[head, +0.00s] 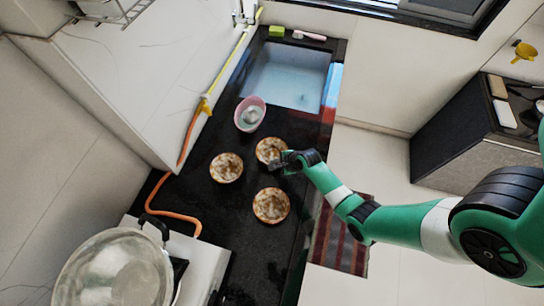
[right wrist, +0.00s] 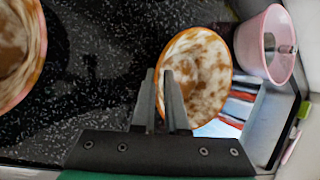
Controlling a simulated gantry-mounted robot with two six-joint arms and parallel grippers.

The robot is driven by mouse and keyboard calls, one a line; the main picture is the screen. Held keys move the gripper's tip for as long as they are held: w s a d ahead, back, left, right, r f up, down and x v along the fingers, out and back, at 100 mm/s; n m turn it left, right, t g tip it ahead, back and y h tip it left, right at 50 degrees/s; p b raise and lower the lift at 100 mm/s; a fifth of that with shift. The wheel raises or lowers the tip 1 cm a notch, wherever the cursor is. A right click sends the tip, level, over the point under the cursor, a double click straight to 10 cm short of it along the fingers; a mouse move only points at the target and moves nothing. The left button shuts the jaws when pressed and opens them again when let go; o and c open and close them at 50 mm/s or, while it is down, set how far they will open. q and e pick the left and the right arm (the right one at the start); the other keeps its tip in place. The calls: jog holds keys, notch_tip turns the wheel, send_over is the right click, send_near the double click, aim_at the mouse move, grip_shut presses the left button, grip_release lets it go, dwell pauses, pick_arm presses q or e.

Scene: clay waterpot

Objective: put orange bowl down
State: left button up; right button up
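Three bowls with orange rims and mottled brown-and-white insides show on the black counter: a far one (head: 268,147), a left one (head: 226,168) and a near one (head: 271,206). My right gripper (head: 280,163) is at the near right rim of the far bowl. In the right wrist view its fingers (right wrist: 160,75) close on the rim of this orange bowl (right wrist: 203,75), one on each side, hiding part of it. Whether the bowl's base touches the counter cannot be told. Another bowl (right wrist: 15,50) is cut off at the left edge there. My left gripper is not in view.
A pink pot (head: 249,114) stands just beyond the bowls; it also shows in the right wrist view (right wrist: 262,42). A sink (head: 288,76) lies behind it. An orange hose (head: 172,214) runs along the left. A large metal pot (head: 115,270) is at the near left.

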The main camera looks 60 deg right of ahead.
jog(key=shift+w+f, duration=0.2)
jog(key=shift+f, duration=0.1)
grip_shut()
jog(key=shift+r, duration=0.1)
dwell(1.3)
jog(key=shift+r+p, duration=0.35)
jog(key=shift+r, duration=0.2)
notch_tip(320, 180, up, 3)
jog(key=shift+s+r+p, duration=0.1)
jog(key=shift+s+p, duration=0.05)
jog(key=shift+p, duration=0.9)
jog(key=s+r+p, duration=0.8)
jog(key=s+p, duration=0.4)
jog(key=s, duration=0.1)
jog(key=shift+s+a+r, duration=0.15)
jog(key=shift+s+r, duration=0.15)
jog(key=shift+s, duration=0.05)
